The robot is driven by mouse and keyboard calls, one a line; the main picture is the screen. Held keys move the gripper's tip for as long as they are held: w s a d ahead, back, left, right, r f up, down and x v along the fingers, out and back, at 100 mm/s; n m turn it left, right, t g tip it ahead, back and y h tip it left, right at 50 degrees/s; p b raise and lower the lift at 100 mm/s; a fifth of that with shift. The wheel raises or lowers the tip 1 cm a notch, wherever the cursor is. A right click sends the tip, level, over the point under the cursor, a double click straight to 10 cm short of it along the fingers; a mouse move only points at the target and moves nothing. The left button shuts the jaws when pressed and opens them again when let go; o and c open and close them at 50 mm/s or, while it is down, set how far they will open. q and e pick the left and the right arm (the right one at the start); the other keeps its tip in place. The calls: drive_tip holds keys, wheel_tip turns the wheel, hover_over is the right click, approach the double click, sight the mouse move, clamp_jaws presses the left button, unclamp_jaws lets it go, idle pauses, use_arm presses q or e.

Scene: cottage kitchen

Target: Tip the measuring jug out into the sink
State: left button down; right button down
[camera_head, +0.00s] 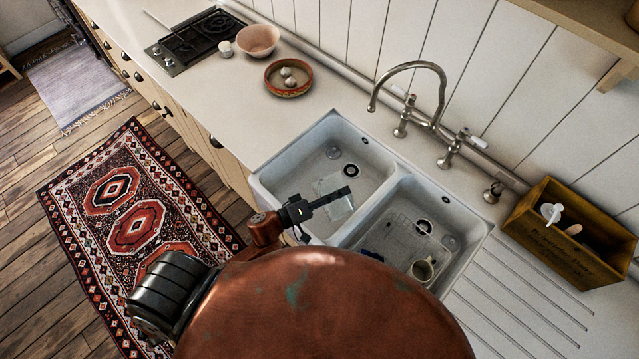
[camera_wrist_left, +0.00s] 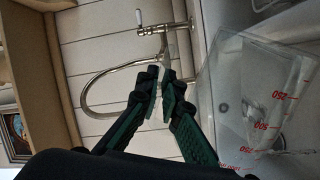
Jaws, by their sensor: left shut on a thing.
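The measuring jug (camera_head: 339,208) is clear with red markings, and it shows over the left basin of the white double sink (camera_head: 262,187). It looks tilted. My left gripper (camera_head: 330,199) is beside it over the basin, shut on the jug, probably by its handle. In the left wrist view the jug (camera_wrist_left: 262,95) fills the right side, its numbers upside down, and the fingers (camera_wrist_left: 166,95) are close together beside it. The grip itself is hard to make out. I cannot tell whether anything is left inside. My right gripper is not in view.
The steel tap (camera_head: 425,66) arches behind the sink. The right basin holds a cup (camera_head: 424,268) and other clear items. A wooden crate (camera_head: 567,238) stands to the right. A terracotta dish (camera_head: 288,78), a pink bowl (camera_head: 258,40) and a hob (camera_head: 200,36) are on the left counter.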

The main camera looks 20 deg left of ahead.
use_arm(q)
drive_tip(key=shift+w+a+r+n, duration=0.15)
drive_tip(key=shift+w+a+n, duration=0.15)
drive_tip(key=shift+a+n, duration=0.1)
idle(1.0)
drive_tip(key=shift+w+a+f+n+b, duration=0.35)
drive_tip(key=shift+w+a+n+b, duration=0.2)
drive_tip(key=shift+b, duration=0.25)
drive_tip(key=shift+w+a+f+n+b, duration=0.35)
drive_tip(key=shift+w+a+b, duration=0.1)
drive_tip(key=shift+a+b, duration=0.25)
idle(1.1)
